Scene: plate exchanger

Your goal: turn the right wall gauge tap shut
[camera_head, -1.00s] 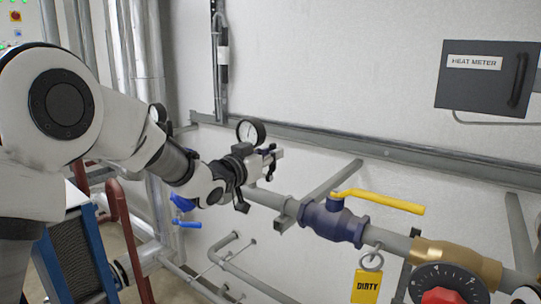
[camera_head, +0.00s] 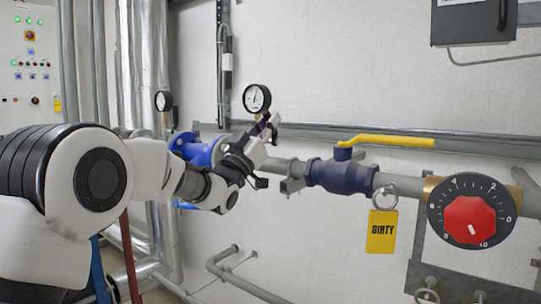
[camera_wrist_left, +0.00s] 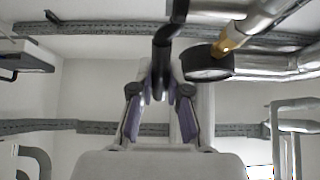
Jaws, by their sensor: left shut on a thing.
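The right wall gauge (camera_head: 256,98) is a round white dial with a dark rim, above the pipe in the head view. Its dark rim and brass stem also show in the left wrist view (camera_wrist_left: 207,66). My left gripper (camera_head: 268,126) is just below and right of the gauge in the head view. In the left wrist view my left gripper (camera_wrist_left: 160,98) has its purple-padded fingers shut on a dark bar, which looks like the gauge tap's handle (camera_wrist_left: 163,50). The tap body is mostly hidden by the gripper in the head view. My right gripper is not in view.
A second gauge (camera_head: 163,101) stands to the left. A blue valve with a yellow lever (camera_head: 390,141), a yellow DIRTY tag (camera_head: 382,231) and a red knob dial (camera_head: 470,219) are to the right. A steel rail (camera_head: 400,137) runs along the wall.

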